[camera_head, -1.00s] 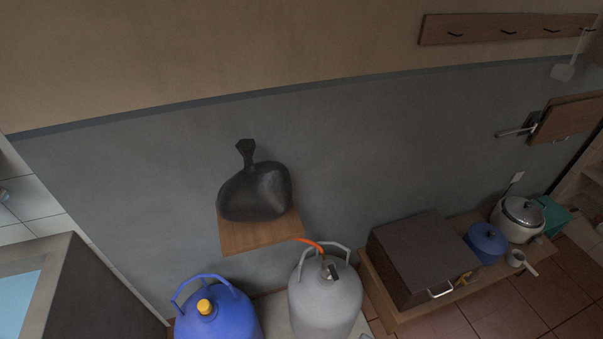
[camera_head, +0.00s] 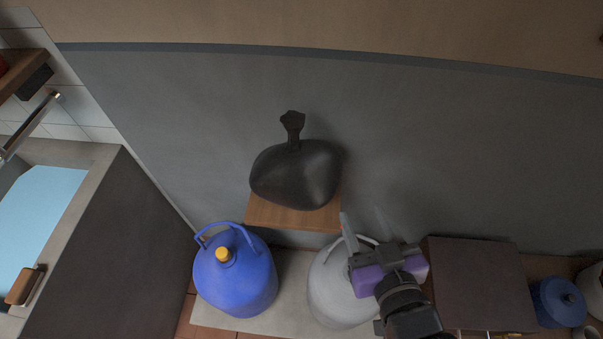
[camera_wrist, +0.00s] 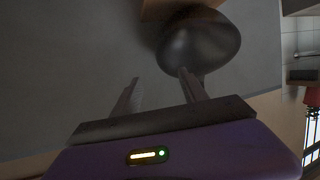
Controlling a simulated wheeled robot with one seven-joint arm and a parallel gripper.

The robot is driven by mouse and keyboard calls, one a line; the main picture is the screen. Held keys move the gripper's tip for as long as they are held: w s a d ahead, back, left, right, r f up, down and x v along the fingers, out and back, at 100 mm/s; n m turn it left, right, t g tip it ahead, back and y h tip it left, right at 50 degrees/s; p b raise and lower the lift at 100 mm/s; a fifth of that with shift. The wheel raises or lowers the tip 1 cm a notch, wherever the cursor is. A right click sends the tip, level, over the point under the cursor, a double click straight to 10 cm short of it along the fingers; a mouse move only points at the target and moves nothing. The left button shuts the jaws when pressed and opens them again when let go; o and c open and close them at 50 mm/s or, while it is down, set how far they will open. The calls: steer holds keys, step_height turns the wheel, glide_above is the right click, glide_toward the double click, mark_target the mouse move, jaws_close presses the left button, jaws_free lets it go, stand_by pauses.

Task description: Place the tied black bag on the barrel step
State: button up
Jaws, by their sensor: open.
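The tied black bag (camera_head: 300,175) sits on a small wooden wall shelf (camera_head: 290,216), its knotted neck pointing up. In the wrist view the bag (camera_wrist: 203,42) is a dark rounded shape ahead of the fingers, with the wooden shelf (camera_wrist: 160,9) behind it. My gripper (camera_head: 362,214) is open and empty, to the lower right of the bag. In the wrist view my gripper (camera_wrist: 158,76) has its right fingertip close to the bag's lower edge; whether it touches I cannot tell. A low pale step (camera_head: 289,275) lies under the barrels below the shelf.
A blue barrel (camera_head: 236,278) with a yellow cap and a grey gas cylinder (camera_head: 335,292) stand on the step, with bare room between them. A dark box (camera_head: 475,280) and blue pot (camera_head: 558,302) are at right. A sink counter (camera_head: 85,235) is at left.

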steer(key=g+y, duration=0.1)
glide_toward(295, 134)
steer(key=shift+n, duration=0.4)
steer(key=x, duration=0.4)
steer(key=shift+w+d, duration=0.15)
steer(key=shift+d, duration=0.05)
steer(key=shift+x, duration=1.2)
steer(key=shift+p+x, duration=0.65)
steer(key=shift+x, duration=1.9)
steer(key=shift+a+f, duration=0.15)
steer(key=shift+f, duration=0.05)
jaws_close()
steer(key=shift+r, duration=0.1)
